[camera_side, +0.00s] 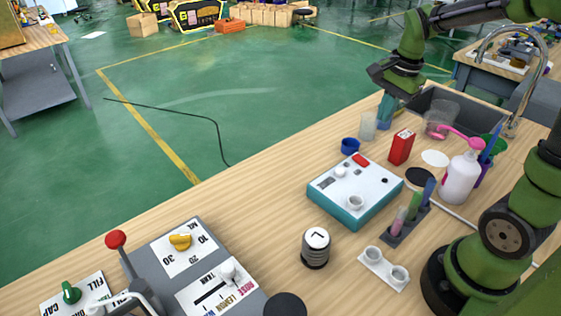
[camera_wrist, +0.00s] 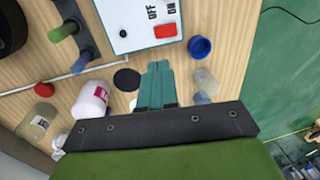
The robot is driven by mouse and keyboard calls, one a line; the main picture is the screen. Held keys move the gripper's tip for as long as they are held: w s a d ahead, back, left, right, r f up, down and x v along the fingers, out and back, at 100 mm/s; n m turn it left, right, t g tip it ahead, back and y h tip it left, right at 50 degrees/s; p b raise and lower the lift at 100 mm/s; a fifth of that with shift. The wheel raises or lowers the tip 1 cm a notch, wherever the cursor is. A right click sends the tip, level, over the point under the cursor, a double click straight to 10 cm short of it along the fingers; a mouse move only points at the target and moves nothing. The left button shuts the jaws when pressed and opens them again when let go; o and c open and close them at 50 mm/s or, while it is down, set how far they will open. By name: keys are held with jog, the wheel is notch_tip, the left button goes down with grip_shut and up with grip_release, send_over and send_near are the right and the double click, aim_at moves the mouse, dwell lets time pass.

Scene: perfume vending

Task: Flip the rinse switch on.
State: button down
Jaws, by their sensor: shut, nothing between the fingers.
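A box with a white top and teal sides (camera_side: 352,190) stands on the wooden bench in the side view. A red rocker (camera_side: 361,160) sits near its back edge. The wrist view shows the box top (camera_wrist: 125,22) with OFF and ON printed beside the red rocker (camera_wrist: 165,31). I cannot read a rinse label or tell which way the rocker is tilted. My gripper (camera_side: 385,108) is shut and empty, above the bench behind the box and near the sink. Its teal fingers (camera_wrist: 157,72) point toward the rocker in the wrist view, apart from it.
A red carton (camera_side: 401,147), a blue cap (camera_side: 350,146) and a clear cup (camera_side: 368,126) stand between gripper and box. A grey lever panel (camera_side: 155,262) is front left.

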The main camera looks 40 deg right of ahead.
aim_at(358, 157)
jog(key=shift+w+r+t, duration=0.15)
jog(key=shift+w+t, duration=0.25)
jog(key=shift+w, duration=0.2)
jog(key=x, duration=1.4)
